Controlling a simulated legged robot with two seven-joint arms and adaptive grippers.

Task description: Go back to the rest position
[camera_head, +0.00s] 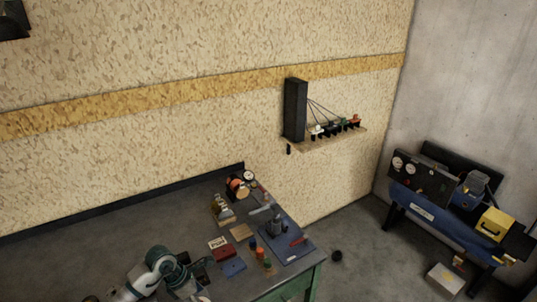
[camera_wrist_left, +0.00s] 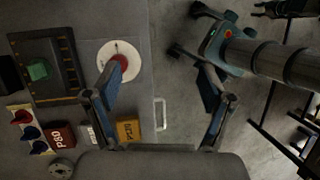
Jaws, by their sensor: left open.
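In the head view, a white and teal arm part of mine (camera_head: 158,262) shows at the bottom left over the bench (camera_head: 110,230). Its fingertips cannot be made out there.
In the wrist view, a white disc (camera_wrist_left: 105,50), a tray with a green block (camera_wrist_left: 38,70) and sanding blocks (camera_wrist_left: 62,135) lie on the bench. A teal and grey jointed part (camera_wrist_left: 235,45) is at right. The head view shows a wall shelf (camera_head: 330,140) and a blue workbench (camera_head: 435,215).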

